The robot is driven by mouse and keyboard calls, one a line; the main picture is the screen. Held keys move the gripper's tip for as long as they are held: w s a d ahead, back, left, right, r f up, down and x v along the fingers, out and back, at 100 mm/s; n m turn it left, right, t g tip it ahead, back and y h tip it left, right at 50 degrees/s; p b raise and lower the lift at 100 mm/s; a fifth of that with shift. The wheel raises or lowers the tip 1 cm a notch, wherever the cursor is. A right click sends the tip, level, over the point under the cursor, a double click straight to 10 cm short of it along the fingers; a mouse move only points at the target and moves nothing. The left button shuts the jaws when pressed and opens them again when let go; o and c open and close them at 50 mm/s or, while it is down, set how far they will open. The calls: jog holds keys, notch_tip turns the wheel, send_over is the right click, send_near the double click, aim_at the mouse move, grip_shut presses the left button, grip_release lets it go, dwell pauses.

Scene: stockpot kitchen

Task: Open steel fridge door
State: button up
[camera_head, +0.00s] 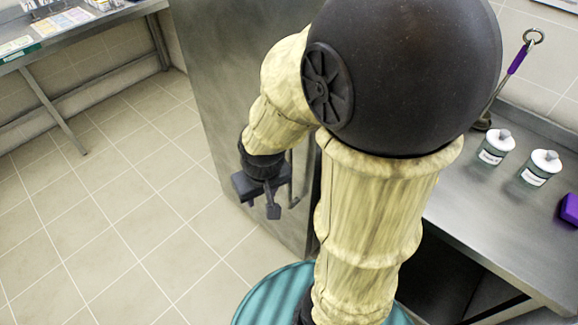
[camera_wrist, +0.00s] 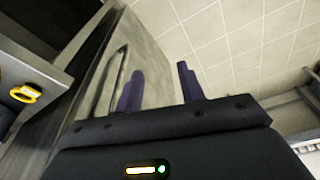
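The steel fridge door (camera_head: 222,80) is a tall grey panel left of my arm in the head view. It also shows in the wrist view (camera_wrist: 150,53), left of centre. Its slim bar handle (camera_wrist: 117,75) runs along the door in the wrist view, partly behind the left finger. My gripper (camera_head: 258,201) is in front of the door, fingers apart and empty. In the wrist view the handle lies left of the space between the fingers (camera_wrist: 160,72). I cannot tell whether a finger touches it.
A steel counter (camera_head: 470,212) on the right carries two labelled jars (camera_head: 496,146) (camera_head: 541,167) and a purple item (camera_head: 570,208). A steel table (camera_head: 75,27) stands at the far left. The tiled floor (camera_head: 120,190) left of the fridge is clear.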

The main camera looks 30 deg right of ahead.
notch_tip(320, 180, down, 11)
jog(key=d+n+g+h+b, duration=0.1)
jog(key=n+g+h+b, duration=0.6)
jog(key=n, duration=0.4)
jog(key=w+a+n+t+h+b, duration=0.1)
jog(key=w+a+n+t+h, duration=0.1)
jog(key=w+n+t+h, duration=0.1)
jog(key=w+a+f+n+t+h+b, duration=0.1)
jog(key=w+a+n+t+h, duration=0.1)
jog(key=w+n+t+h, duration=0.2)
jog(key=w+n+h, duration=0.1)
jog(key=w+h, duration=0.2)
jog(key=shift+a+n+h, duration=0.3)
jog(key=shift+h, duration=0.1)
jog(key=w+d, duration=0.2)
jog(key=d, duration=1.5)
jog(key=shift+w+d, duration=0.15)
jog(key=shift+w, duration=0.1)
